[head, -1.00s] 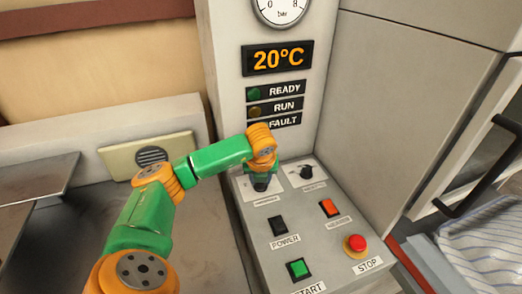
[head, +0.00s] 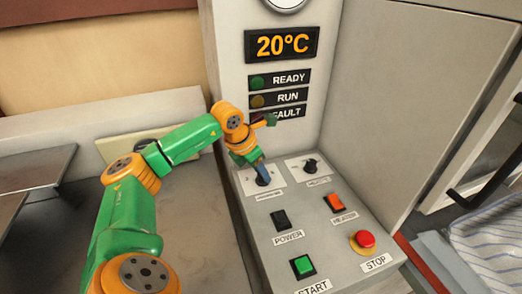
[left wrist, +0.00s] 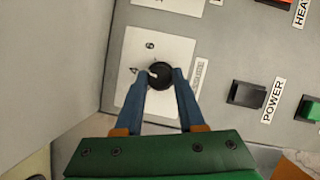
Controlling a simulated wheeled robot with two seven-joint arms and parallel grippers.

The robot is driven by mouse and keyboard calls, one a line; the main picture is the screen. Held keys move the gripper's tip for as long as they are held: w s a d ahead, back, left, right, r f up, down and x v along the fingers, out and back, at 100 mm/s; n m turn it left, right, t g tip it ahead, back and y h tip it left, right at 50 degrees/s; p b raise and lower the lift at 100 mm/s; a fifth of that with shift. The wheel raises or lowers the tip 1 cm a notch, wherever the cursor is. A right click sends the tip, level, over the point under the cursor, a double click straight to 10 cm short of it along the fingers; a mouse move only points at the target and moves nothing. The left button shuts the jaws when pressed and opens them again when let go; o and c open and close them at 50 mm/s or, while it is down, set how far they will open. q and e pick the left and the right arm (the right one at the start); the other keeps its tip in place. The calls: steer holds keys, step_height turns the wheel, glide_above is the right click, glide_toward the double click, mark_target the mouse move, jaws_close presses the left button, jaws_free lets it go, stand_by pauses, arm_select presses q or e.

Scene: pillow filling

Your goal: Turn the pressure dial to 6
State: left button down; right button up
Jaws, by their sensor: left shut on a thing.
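The left dial, a black round knob on a white plate (head: 277,174), is on the sloped control panel. In the left wrist view the knob (left wrist: 160,76) has a white pointer mark pointing left, close to the 4, with the 6 printed above. My left gripper (head: 262,178) reaches down to this dial, and its two blue fingers (left wrist: 161,86) are shut on the knob's sides. The dial's label is too small to read. My right gripper is not in view.
A second black dial (head: 310,166) sits to the right. Below are the POWER switch (head: 281,219), orange HEATER switch (head: 334,203), green START button (head: 302,265) and red STOP button (head: 364,240). A display (head: 282,44) reads 20°C above. The gauge is mostly cut off.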

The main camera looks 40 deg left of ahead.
arm_select(q)
steer(key=m+h+p, duration=0.1)
steer(key=m, duration=0.1)
steer(key=m+g+h+p, duration=0.1)
steer(key=m, duration=0.2)
steer(key=shift+w+a+r, duration=0.1)
steer(key=shift+a+r, duration=0.05)
steer(key=shift+m+g+h+p, duration=0.4)
steer(key=shift+m+g+h, duration=0.1)
steer(key=shift+m, duration=1.6)
steer(key=shift+f, duration=0.2)
steer(key=c, duration=0.5)
jaws_free()
steer(key=shift+w, duration=0.1)
steer(key=v, duration=0.7)
